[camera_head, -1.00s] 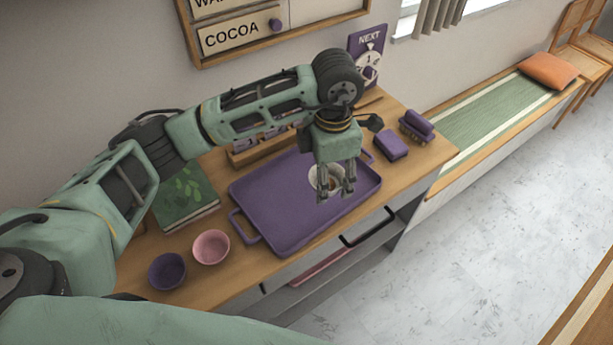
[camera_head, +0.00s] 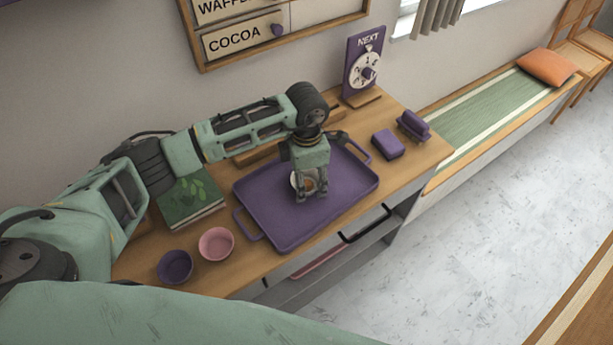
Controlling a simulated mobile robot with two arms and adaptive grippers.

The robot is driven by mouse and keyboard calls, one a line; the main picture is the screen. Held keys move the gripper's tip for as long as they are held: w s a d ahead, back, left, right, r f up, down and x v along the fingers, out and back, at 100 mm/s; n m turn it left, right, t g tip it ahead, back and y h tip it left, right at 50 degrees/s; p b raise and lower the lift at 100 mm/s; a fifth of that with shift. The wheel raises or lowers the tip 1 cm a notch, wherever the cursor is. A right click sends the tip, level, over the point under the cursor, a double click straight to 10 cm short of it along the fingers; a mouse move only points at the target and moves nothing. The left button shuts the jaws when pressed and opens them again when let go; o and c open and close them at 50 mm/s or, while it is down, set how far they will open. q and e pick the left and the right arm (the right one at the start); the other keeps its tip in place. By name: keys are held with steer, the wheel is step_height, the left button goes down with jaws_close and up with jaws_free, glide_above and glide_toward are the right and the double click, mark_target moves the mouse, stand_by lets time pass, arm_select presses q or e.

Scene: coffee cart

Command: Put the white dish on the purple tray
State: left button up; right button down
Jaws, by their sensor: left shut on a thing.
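The purple tray (camera_head: 345,188) lies on the wooden cart top, with a handle at each end. My left gripper (camera_head: 311,196) points down over the middle of the tray. It is shut on the white dish (camera_head: 295,181), which is small and shows something brownish inside. The fingers and gripper body hide part of the dish. I cannot tell whether the dish touches the tray. My right gripper is not in view.
A pink bowl (camera_head: 216,244) and a dark purple bowl (camera_head: 174,267) stand left of the tray. A green book (camera_head: 190,199) lies behind them. A purple box (camera_head: 388,144) and a purple roll-like object (camera_head: 413,127) sit to the right. A purple dial sign (camera_head: 364,66) stands at the back.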

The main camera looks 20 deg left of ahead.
mark_target(306, 185)
arm_select(q)
steer(key=shift+f+b, duration=0.25)
steer(key=shift+b, duration=0.05)
steer(key=o, duration=1.1)
steer(key=shift+r, duration=0.1)
steer(key=shift+o, duration=0.4)
steer(key=shift+r+p, duration=0.3)
steer(key=shift+r, duration=0.1)
step_height(306, 185, up, 12)
steer(key=b, duration=0.2)
steer(key=shift+f+b, duration=0.15)
steer(key=shift+b, duration=0.25)
